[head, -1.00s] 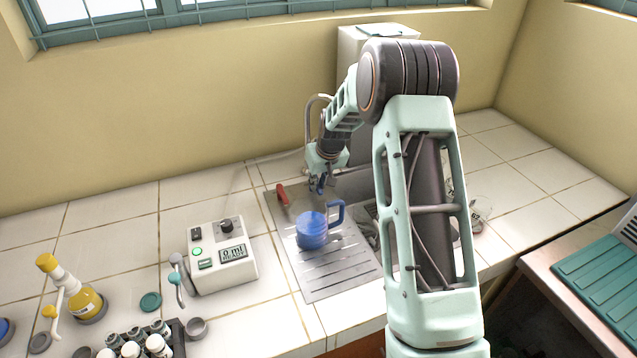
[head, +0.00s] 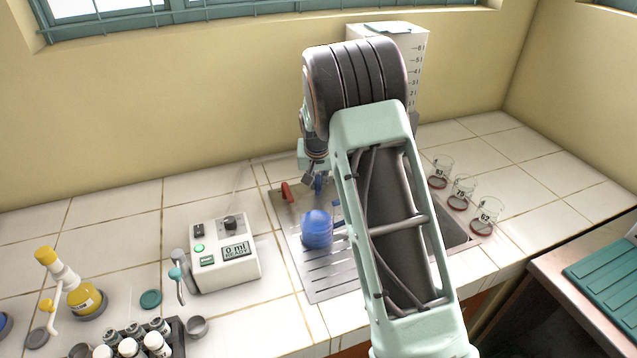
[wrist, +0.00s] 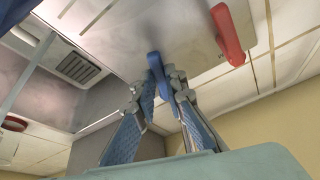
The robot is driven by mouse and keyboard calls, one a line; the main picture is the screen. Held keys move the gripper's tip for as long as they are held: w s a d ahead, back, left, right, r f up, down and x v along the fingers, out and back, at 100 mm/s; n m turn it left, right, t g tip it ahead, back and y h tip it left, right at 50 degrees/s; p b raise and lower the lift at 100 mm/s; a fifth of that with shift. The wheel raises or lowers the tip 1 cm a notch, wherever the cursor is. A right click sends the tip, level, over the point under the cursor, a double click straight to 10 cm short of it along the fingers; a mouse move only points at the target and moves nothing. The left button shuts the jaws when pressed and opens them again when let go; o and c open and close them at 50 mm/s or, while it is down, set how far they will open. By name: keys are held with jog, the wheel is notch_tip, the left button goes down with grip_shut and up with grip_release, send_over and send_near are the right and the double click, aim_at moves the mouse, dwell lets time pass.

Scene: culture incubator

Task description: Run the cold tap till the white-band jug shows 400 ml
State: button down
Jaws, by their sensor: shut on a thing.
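My gripper (wrist: 162,78) is shut on the blue tap lever (wrist: 156,60), which sits between its fingertips in the wrist view. In the head view my gripper (head: 313,181) is at the back of the sink unit, with the blue lever just below it. The red tap lever (wrist: 228,32) is beside it and free; it also shows in the head view (head: 286,191). A blue jug (head: 317,230) stands upright on the ribbed drainboard (head: 335,280). I see no white-band jug; my arm hides much of the sink. I cannot tell whether water runs.
A dosing pump (head: 222,255) reading 0 ml READY stands left of the drainboard. Three marked beakers (head: 462,190) stand right of the sink. A vial rack (head: 178,335) and a yellow bottle (head: 83,298) are at the front left. A white tank (head: 415,60) stands behind my arm.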

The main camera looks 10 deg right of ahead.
jog(key=c, duration=2)
grip_release()
jog(key=shift+o, duration=0.2)
jog(key=v, duration=1.2)
